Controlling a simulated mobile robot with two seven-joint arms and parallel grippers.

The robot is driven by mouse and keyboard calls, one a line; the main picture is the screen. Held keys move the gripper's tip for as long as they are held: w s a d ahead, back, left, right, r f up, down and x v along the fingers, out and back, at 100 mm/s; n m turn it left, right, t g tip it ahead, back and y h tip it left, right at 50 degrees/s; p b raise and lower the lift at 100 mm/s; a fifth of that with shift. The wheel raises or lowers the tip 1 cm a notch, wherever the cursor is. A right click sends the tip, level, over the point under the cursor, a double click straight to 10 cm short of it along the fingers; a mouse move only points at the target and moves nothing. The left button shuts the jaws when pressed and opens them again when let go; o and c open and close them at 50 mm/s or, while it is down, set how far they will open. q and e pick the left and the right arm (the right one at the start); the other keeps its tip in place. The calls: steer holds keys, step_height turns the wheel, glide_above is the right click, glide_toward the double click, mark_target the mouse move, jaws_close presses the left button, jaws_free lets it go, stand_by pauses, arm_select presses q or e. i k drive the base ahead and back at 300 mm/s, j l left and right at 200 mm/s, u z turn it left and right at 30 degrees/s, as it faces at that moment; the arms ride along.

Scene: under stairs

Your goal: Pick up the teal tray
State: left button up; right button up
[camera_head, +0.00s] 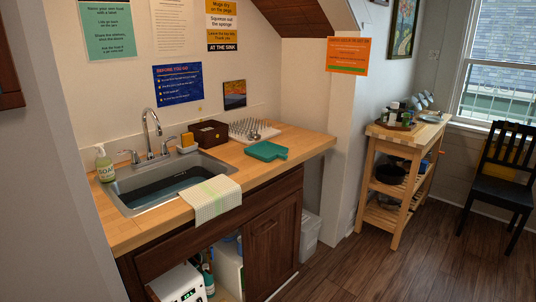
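A flat teal tray (264,151) with a short handle at its right end lies on the wooden counter (306,142), right of the sink. It looks clear of other objects on top. Neither of my grippers shows in the head view.
Behind the tray are a dish rack (254,131) and a dark wooden box (208,134). The sink (165,184) has a striped towel (211,198) over its front edge. A soap bottle (104,164) stands left. A wooden cart (400,165) stands right, with open floor (385,268) before it.

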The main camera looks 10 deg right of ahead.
mark_target(266, 151)
steer(key=i+l+u, duration=0.1)
steer(key=l, duration=0.75)
steer(key=i+l, duration=0.15)
steer(key=l, duration=0.15)
steer(key=i+l+u, duration=0.1)
steer(key=l, duration=0.15)
steer(key=i+l, duration=0.15)
steer(key=l, duration=0.15)
steer(key=u, duration=0.05)
